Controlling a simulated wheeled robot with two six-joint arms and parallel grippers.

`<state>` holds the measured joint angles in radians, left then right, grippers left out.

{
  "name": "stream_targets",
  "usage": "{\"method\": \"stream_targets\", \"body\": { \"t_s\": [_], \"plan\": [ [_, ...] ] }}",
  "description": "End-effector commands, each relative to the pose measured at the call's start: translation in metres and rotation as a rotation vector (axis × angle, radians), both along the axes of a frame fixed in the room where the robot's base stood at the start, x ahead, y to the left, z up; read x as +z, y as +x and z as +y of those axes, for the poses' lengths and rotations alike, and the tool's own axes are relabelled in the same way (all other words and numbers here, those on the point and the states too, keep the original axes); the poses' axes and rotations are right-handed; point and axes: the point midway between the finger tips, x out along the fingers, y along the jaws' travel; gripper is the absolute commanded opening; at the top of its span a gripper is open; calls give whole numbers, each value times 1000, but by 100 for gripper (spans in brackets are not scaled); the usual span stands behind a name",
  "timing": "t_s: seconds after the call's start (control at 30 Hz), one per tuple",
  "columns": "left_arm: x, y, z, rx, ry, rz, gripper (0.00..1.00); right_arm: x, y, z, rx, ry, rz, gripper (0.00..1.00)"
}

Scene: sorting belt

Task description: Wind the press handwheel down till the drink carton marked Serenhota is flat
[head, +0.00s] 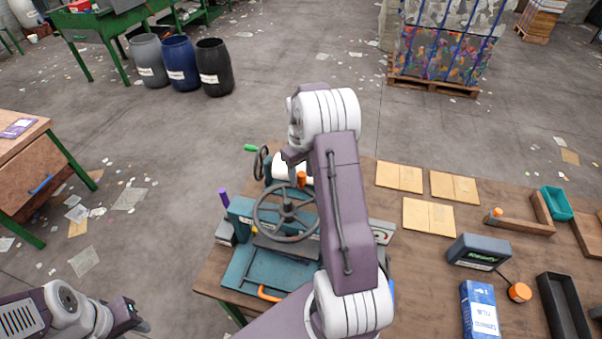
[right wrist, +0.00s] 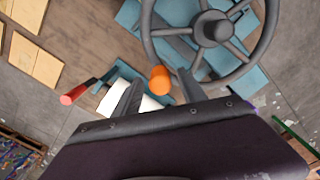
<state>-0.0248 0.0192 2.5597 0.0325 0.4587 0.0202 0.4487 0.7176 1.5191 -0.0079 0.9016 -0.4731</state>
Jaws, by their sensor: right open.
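The teal press (head: 240,212) stands on the near left of the wooden bench, with its dark spoked handwheel (head: 262,222) on top. The wheel's orange knob (head: 301,179) is at its far rim. My right gripper (right wrist: 160,88) is open, and in the right wrist view the knob (right wrist: 160,79) shows between its two fingers. I cannot tell whether they touch it. In the head view my right arm hides part of the press. I see no carton under the press and can read no Serenhota mark. My left gripper (head: 138,316) is low at the left, away from the press.
Cardboard sheets (head: 430,215), a grey display box (head: 480,252), a blue-and-white carton (head: 480,308) and a black tray (head: 562,305) lie to the right. Floor left of the bench is open, with scraps.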

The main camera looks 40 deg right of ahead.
Motion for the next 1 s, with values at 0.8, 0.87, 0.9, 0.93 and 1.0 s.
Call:
{"method": "stream_targets", "body": {
  "t_s": [0.8, 0.87, 0.9, 0.93, 1.0],
  "plan": [
    [2, 0, 0, 0, 0, 0, 36, -8, 0, 0, 0, -1, 0, 0],
    [3, 0, 0, 0, 0, 0, 36, -8, 0, 0, 1, -1, 0, 0],
    [3, 0, 0, 0, 0, 0, 36, -8, 0, 0, 1, -1, 0, 0],
    [3, 0, 0, 0, 0, 0, 36, -8, 0, 0, 1, -1, 0, 0],
    [3, 0, 0, 0, 0, 0, 36, -8, 0, 0, 1, -1, 0, 0]
  ]
}}
